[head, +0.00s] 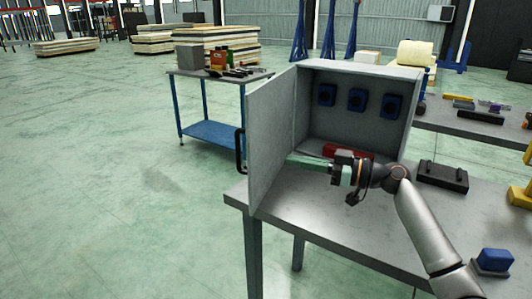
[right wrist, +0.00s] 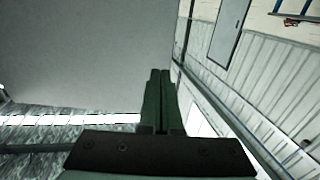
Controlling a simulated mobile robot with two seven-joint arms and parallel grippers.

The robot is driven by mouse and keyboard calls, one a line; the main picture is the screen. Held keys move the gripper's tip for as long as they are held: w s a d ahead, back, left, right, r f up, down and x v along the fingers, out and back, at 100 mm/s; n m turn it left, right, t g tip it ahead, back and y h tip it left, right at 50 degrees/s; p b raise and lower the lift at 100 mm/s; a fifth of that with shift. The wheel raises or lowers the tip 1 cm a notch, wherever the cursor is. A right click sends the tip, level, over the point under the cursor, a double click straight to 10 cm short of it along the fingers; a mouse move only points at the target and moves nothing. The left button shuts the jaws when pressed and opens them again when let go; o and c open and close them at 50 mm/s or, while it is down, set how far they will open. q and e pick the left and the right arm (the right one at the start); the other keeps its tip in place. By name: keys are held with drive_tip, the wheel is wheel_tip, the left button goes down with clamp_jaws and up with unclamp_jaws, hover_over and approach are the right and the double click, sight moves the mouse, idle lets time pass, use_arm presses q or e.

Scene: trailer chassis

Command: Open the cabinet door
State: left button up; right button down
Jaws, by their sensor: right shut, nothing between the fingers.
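The grey metal cabinet (head: 410,78) stands on a grey table, with its front open. Its door (head: 272,135) is swung wide out to the left, and the dark handle (head: 240,151) shows at the door's free edge. Inside are several blue-and-black units (head: 357,99) on the back wall and a red object (head: 348,151) low down. My right gripper (head: 292,162) is shut and empty, reaching left toward the door's inner face; I cannot tell if it touches. In the right wrist view the closed green fingers (right wrist: 158,85) are beside a large plain grey surface. My left gripper is out of view.
The table (head: 305,205) holds a black case (head: 442,177) and a blue object (head: 495,260) to the right. A blue-framed cart (head: 215,132) with items stands behind left. Another table (head: 465,125) is behind right. The floor at left is clear.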

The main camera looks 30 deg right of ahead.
sight(254, 153)
drive_tip(key=p+x, duration=0.1)
drive_tip(key=x, duration=0.5)
drive_tip(key=shift+w+a+r+p, duration=0.15)
drive_tip(key=shift+w+p, duration=0.15)
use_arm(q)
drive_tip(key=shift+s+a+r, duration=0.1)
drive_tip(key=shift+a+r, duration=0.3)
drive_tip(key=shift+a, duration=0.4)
use_arm(e)
drive_tip(key=shift+w+a, duration=0.35)
drive_tip(key=shift+w, duration=0.1)
